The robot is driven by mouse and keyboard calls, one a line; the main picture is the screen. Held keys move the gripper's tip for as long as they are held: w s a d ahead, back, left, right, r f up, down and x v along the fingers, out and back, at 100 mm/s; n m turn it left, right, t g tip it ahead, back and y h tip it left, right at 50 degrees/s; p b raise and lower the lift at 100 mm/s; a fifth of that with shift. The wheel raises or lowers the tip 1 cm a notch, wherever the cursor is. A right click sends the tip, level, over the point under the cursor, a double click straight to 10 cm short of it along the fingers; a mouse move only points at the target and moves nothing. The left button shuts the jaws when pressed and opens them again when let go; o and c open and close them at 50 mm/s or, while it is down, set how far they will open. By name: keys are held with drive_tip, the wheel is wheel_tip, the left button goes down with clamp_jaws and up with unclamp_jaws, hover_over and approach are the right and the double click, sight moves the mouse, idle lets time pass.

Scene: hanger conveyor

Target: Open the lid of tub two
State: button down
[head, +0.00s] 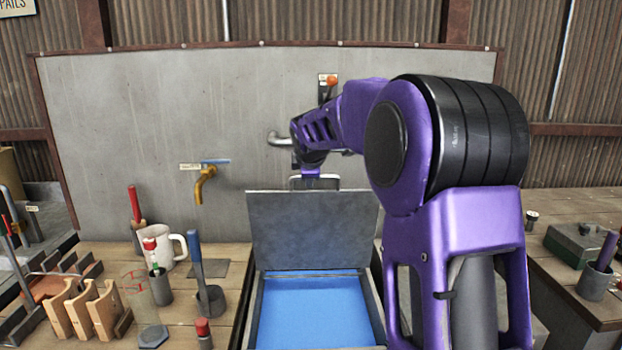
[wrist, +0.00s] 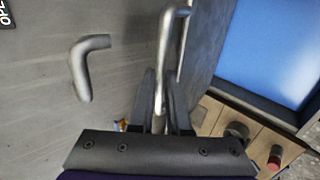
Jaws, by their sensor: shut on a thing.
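The tub (head: 253,318) with blue inside stands low in the middle of the head view, and no number shows on it. Its grey lid (head: 312,230) stands up close to upright at the back edge, so the tub is open. The lid also shows edge-on in the wrist view (wrist: 207,45). The metal lid handle (wrist: 168,60) runs between the two dark fingers of my gripper (wrist: 161,95), which is shut on it. In the head view my gripper is mostly hidden behind the lid's top edge. My arm covers the tub's right side.
A brass tap (head: 204,186) and a silver pipe (head: 279,139) stick out from the grey wall panel behind. A white mug (head: 163,248), pots with tools and a wooden rack (head: 88,310) crowd the bench at left. A green box (head: 578,243) stands at right.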

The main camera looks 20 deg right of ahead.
drive_tip(key=c, duration=0.9)
unclamp_jaws()
drive_tip(key=v, duration=1.7)
drive_tip(key=shift+r+p, duration=0.2)
drive_tip(key=shift+p, duration=0.1)
